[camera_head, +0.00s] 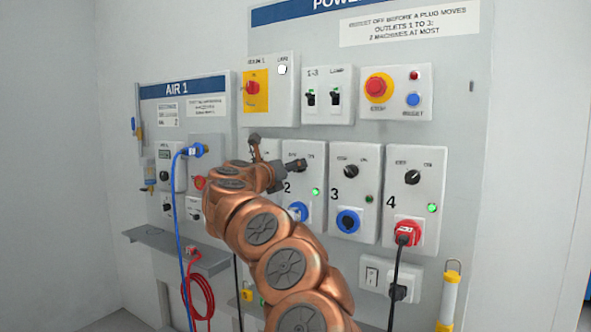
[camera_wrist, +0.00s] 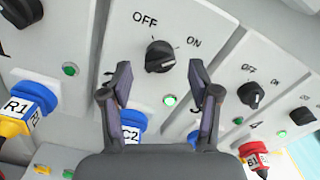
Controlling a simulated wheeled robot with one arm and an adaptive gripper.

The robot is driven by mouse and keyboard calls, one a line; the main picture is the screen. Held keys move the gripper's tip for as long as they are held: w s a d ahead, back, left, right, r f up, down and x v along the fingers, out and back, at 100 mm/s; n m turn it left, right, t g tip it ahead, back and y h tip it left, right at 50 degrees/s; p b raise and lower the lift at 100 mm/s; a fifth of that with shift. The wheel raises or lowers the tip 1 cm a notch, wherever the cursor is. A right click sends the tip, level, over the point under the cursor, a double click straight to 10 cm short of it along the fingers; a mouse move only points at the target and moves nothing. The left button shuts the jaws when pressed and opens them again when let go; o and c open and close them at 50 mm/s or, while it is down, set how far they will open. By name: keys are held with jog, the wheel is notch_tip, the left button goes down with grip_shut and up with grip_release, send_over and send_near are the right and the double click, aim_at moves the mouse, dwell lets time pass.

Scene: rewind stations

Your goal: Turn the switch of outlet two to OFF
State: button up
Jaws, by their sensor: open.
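The switch of outlet two is a black knob (camera_wrist: 160,56) with OFF and ON printed above it. Its exact pointing direction is hard to read. A green lamp (camera_wrist: 169,100) is below it, lit in the head view. A blue plug marked C2 (camera_wrist: 133,125) sits in the socket below. My gripper (camera_wrist: 160,80) is open, its fingers on either side of the knob in the picture, with no clear contact. In the head view my gripper (camera_head: 279,158) is in front of panel two (camera_head: 318,210) and hides its knob.
Panel three's knob (camera_wrist: 250,93) and panel four's knob (camera_head: 412,177) are to the right. A red plug (camera_head: 408,233) sits in outlet four; outlet three's blue socket (camera_head: 348,220) looks empty. A blue hose (camera_head: 180,215) hangs at left. The emergency stop (camera_head: 378,87) is above.

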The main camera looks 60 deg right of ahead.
jog(key=shift+w+d, duration=0.1)
jog(key=shift+d, duration=1.15)
jog(key=c, duration=1.1)
jog(key=shift+r+n+p, duration=0.1)
jog(key=shift+n+p, duration=0.2)
jog(key=shift+p, duration=0.1)
jog(key=n+p, duration=1.7)
jog(key=shift+f+n+p, duration=0.2)
jog(key=shift+n+p, duration=0.1)
